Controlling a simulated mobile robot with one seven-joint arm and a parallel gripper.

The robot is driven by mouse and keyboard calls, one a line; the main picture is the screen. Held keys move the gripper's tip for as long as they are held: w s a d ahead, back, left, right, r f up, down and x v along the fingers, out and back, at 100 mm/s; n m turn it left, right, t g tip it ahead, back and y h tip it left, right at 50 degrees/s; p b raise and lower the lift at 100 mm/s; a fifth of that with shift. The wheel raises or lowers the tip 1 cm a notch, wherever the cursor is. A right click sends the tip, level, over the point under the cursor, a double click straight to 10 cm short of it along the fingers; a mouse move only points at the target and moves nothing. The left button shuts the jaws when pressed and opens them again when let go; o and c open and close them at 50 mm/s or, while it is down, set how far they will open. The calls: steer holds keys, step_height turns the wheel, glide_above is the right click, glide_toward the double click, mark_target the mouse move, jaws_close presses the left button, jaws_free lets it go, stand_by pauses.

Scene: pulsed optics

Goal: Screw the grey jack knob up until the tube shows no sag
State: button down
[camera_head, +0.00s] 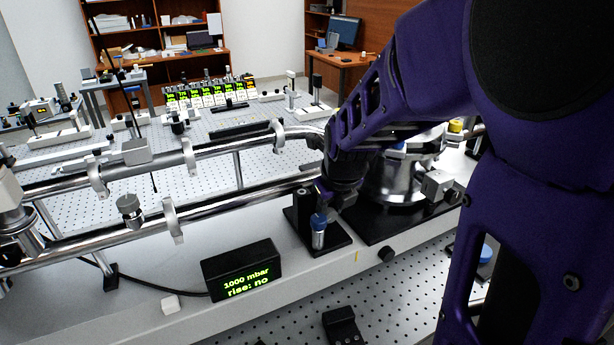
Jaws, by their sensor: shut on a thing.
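Two shiny metal tubes run across the bench in the head view; the front tube (90,231) passes through ring clamps and shows no clear sag. My gripper (321,206) points down at the right end of the tubes, beside a black block on a black base plate (338,240). It appears shut on a blue-topped metal cylinder (318,238) that stands upright at this plate; the fingers are mostly hidden by my wrist. A grey knob-like cylinder (130,208) sits near the front tube at left, away from my gripper. I cannot tell which part is the jack knob.
A black display box (241,270) on the front ledge reads "1000 mbar" and "rise: no". A metal chamber (392,185) stands close to the right of my gripper. Perforated benches hold optics behind.

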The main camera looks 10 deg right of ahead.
stand_by(0.4)
steer(key=c, duration=0.8)
jaws_free()
steer(key=shift+d+r, duration=0.1)
